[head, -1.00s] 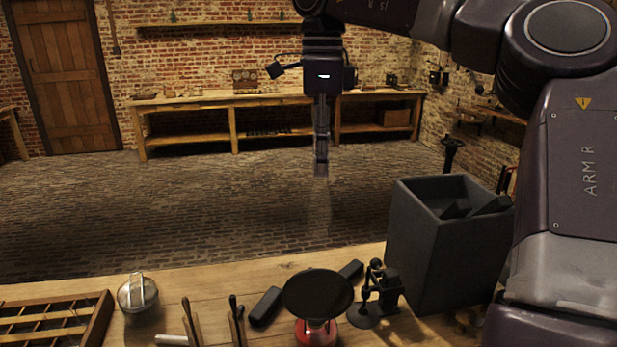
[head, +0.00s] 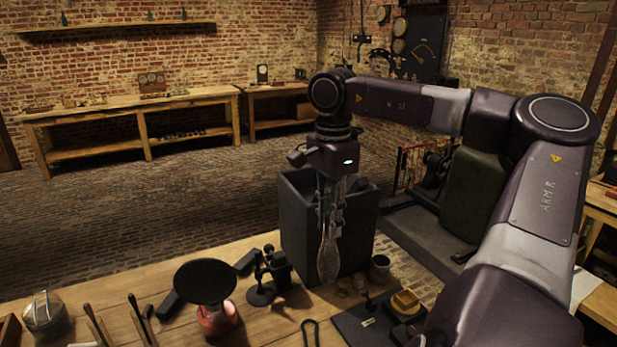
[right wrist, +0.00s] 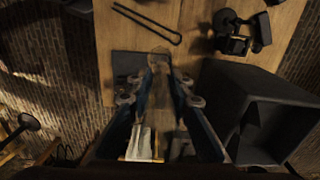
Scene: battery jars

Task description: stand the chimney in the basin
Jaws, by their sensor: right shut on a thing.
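The chimney (head: 328,258) is a clear glass tube with a bulge. My right gripper (head: 332,224) is shut on its upper part, and it hangs roughly upright, pointing down. It also shows in the right wrist view (right wrist: 160,66), faint between the fingers. A tall dark grey open-topped box (head: 296,225), which looks like the basin, stands behind the chimney in the head view. In the right wrist view the box (right wrist: 212,95) is to the right of the fingers, apart from the chimney. Its inside is mostly hidden. My left gripper is not in view.
A black stand (head: 274,278) and a red lamp with a black disc top (head: 205,282) are left of the box. A small cup (head: 380,268), a dark board with a yellow box (head: 405,301) and a bent rod (head: 311,332) are on the bench.

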